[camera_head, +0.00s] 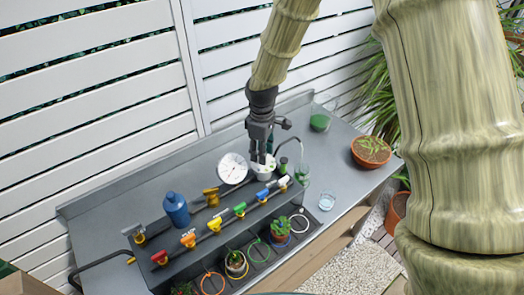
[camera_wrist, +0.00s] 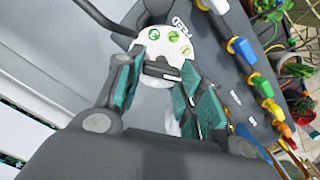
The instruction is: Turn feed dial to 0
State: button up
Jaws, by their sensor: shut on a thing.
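The feed dial (camera_head: 262,173) is a white round unit on the grey bench, below my gripper (camera_head: 264,155) in the head view.
A row of coloured valves (camera_head: 214,224) runs along the pipe in front. A white round gauge (camera_head: 233,168) stands left of the dial, and a blue bottle (camera_head: 176,209) further left. A curved spout, a glass (camera_head: 326,201) and a terracotta pot (camera_head: 371,152) are to the right.

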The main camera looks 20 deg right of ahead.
jog(key=o, duration=1)
jog(key=shift+r, duration=0.1)
notch_tip(320, 180, up, 12)
jog(key=shift+f, duration=0.1)
jog(key=shift+d, duration=0.1)
dwell(0.3)
